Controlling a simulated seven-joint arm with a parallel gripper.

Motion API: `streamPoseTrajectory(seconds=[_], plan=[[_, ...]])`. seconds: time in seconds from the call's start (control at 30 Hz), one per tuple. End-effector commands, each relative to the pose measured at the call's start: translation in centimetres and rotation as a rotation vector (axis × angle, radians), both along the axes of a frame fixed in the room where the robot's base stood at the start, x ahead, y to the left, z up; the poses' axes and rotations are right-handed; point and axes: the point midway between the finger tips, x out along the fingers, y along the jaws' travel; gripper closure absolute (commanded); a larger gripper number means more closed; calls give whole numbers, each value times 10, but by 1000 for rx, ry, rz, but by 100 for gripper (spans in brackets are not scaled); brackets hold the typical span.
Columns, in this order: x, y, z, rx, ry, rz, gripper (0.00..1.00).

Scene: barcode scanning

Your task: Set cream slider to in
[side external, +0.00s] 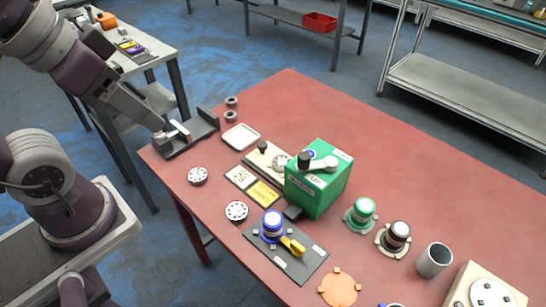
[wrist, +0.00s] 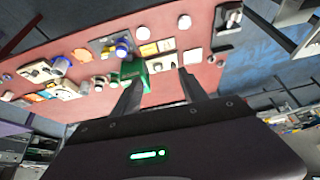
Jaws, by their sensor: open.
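The cream slider (side external: 262,152) is a long cream plate with a dark knob near its upper-left end in the side view. Its lower-right end runs behind the green box (side external: 315,185), and any in or out marking is too small to read. In the wrist view the cream slider (wrist: 160,63) is small and lies just beyond my fingertips in the picture. My gripper (wrist: 160,76) is open and empty, its two dark fingers apart. In the side view my arm's end is over the table's left corner, well to the left of the slider.
A white tray (side external: 241,137) lies left of the slider. A dark bracket-like plate (side external: 205,131) is at the table's left corner. Yellow and white cards (side external: 262,194) lie in front. A blue knob (side external: 272,226) stands nearer. The table's far strip is clear.

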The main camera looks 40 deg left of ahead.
Motion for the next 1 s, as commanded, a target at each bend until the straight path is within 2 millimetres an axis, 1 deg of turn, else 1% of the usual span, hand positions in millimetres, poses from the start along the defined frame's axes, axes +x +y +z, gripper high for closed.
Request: streamPoseTrajectory(seconds=[0.07, 0.13, 0.17, 0.2, 0.23, 0.27, 0.3, 0.37, 0.4, 0.5, 0.6, 0.7, 0.87, 1.0], plan=[[23, 7, -4, 69, 45, -30, 52], [57, 18, -14, 154, 108, -100, 52], [74, 23, -21, 186, 136, -140, 52], [96, 30, -32, 220, 174, -202, 52], [112, 35, -42, 235, 200, -249, 52], [127, 40, -54, 245, 221, -300, 52], [147, 46, -71, 246, 246, -367, 52], [174, 54, -100, 228, 266, -468, 52], [191, 58, -120, 206, 266, -533, 52], [224, 65, -166, 130, 229, -659, 52], [247, 68, -199, 64, 164, -732, 52], [259, 69, -216, 27, 113, -764, 52], [267, 65, -234, 14, 90, -779, 52], [274, 57, -260, 13, 93, -777, 52]])
